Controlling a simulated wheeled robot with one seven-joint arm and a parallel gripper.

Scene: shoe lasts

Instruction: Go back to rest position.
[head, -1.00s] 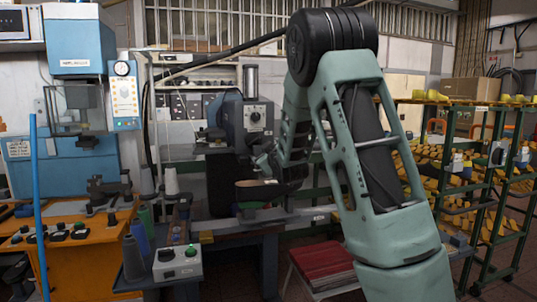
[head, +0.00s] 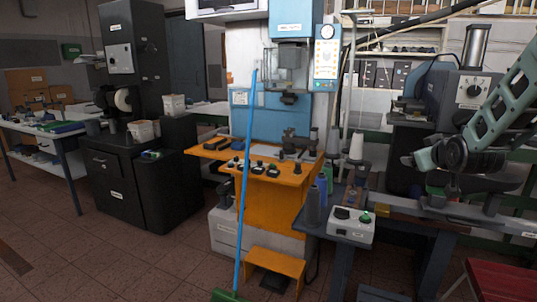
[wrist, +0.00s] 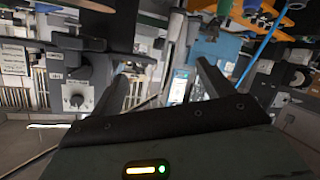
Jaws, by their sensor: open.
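My arm (head: 500,105) enters the head view from the right edge and reaches down and left, in front of the grey machine. Its end (head: 425,158) shows there only small and dark, so the fingers are hard to make out. In the wrist view my gripper (wrist: 162,66) has its two dark fingers spread apart. Nothing is between them; only the blurred, tilted workshop shows behind. No object is held.
An orange workbench (head: 270,205) with a blue press (head: 290,52) stands in the middle. A blue pole (head: 245,170) stands before it. A control box (head: 350,225) and thread cones sit right of it. A black cabinet (head: 120,185) is left.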

